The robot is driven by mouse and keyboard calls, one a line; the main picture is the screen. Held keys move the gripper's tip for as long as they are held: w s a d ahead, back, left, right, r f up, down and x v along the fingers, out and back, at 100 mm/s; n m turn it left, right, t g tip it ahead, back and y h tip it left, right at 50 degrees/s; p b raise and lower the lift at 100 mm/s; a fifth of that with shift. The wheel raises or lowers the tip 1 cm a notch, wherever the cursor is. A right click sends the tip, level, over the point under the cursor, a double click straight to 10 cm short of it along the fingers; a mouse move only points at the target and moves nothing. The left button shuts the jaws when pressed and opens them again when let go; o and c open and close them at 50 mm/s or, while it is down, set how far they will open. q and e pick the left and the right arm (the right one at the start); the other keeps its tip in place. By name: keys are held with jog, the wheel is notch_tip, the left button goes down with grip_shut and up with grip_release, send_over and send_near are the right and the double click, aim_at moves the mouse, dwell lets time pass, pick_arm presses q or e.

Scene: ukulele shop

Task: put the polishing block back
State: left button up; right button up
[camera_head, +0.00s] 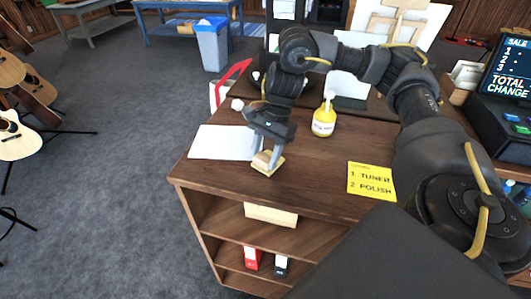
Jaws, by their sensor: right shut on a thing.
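The polishing block (263,160) is a small pale wooden block with a yellowish underside, at the front left of the brown wooden counter (310,165). My right gripper (266,150) points down and is shut on the block. Its fingers cover part of the block. The block is at or just above the counter top; I cannot tell whether it touches. My left gripper is not in view.
A white sheet (222,142) lies left of the block. A yellow bottle (324,121) stands behind right. A yellow note (371,181) reads "1 TUNER 2 POLISH". A pale box (271,214) sits on the shelf below. A register screen (508,68) is at right.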

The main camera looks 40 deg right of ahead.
jog(key=o, duration=1)
jog(key=shift+w+d+f, duration=0.1)
jog(key=shift+f, duration=0.1)
jog(key=shift+c, duration=0.2)
jog(key=shift+r, duration=0.1)
jog(key=shift+r, duration=0.4)
jog(key=p+v, duration=0.2)
jog(key=v, duration=0.9)
jog(key=shift+r, duration=0.15)
jog(key=shift+d+r, duration=0.1)
jog(key=shift+d, duration=0.05)
